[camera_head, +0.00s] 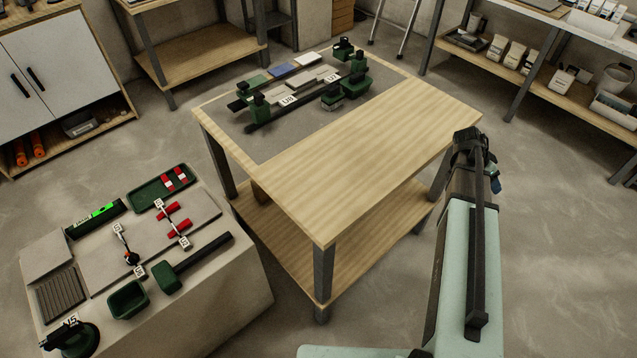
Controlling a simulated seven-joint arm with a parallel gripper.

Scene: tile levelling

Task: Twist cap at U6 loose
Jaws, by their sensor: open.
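Small levelling pieces with white label tags stand on a grey slab on the low bench at lower left. The dark end of my arm, with my gripper (470,142), is at the right, beyond the wooden table's right corner. It is far from the low bench and holds nothing visible. Its fingers are hard to make out.
The low bench (225,300) also holds a green tray (160,190) with red pieces, a spirit level (95,218), a green bin (128,299) and a dark mallet (195,262). The wooden table (340,160) has green fixtures at its far end; its near half is clear.

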